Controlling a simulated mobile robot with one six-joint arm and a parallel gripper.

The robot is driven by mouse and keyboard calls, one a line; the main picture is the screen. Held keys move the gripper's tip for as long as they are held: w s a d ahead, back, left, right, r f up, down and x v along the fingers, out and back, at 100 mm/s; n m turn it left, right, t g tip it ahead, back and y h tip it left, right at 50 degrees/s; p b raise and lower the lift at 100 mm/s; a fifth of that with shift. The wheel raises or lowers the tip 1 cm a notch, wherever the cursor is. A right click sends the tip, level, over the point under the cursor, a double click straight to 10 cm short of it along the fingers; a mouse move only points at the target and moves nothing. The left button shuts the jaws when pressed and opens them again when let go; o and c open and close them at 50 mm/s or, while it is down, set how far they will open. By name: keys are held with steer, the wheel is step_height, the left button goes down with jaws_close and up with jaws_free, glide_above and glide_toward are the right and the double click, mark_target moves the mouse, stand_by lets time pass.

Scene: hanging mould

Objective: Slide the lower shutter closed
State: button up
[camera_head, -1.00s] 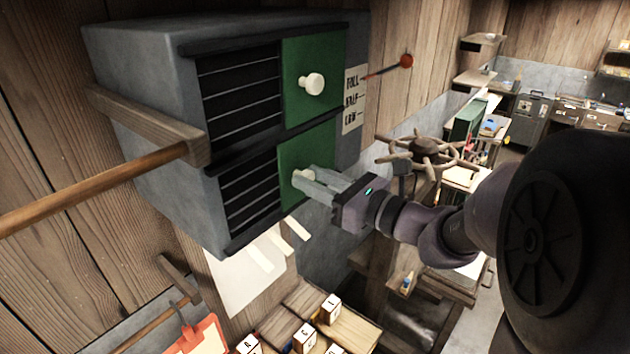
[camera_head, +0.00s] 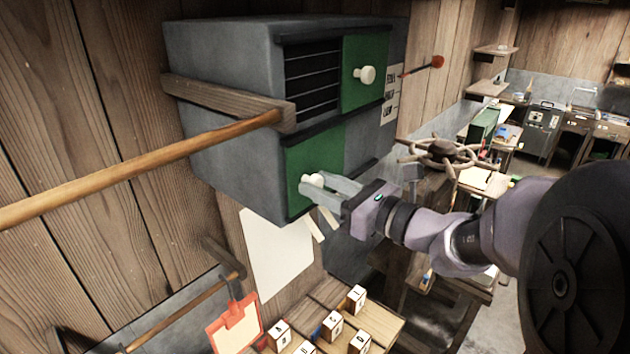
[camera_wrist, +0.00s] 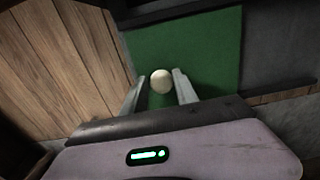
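The lower shutter (camera_head: 316,158) is a green panel on the front of the grey wall box (camera_head: 220,70). It stands at the left of the lower row, and no dark slats show in that row. Its cream knob (camera_head: 312,180) also shows in the wrist view (camera_wrist: 161,82). My gripper (camera_head: 318,187) is at the knob, with one finger on each side. In the wrist view its fingers (camera_wrist: 159,76) stand apart; the right one is close against the knob, and a small gap shows on the left.
The upper green shutter (camera_head: 363,88) is at the right of its row, with dark slats (camera_head: 312,82) bare beside it. A wooden pole (camera_head: 140,170) runs left of the box. A handwheel (camera_head: 440,152) is at the right. Lettered blocks (camera_head: 333,325) lie below.

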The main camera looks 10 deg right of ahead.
steer(key=shift+o, duration=1.2)
steer(key=shift+s+a, duration=0.15)
steer(key=shift+a, duration=0.05)
steer(key=shift+d, duration=0.1)
steer(key=shift+d, duration=0.15)
steer(key=b+v, duration=0.4)
steer(key=v, duration=1.3)
steer(key=shift+s, duration=0.15)
steer(key=shift+r, duration=0.15)
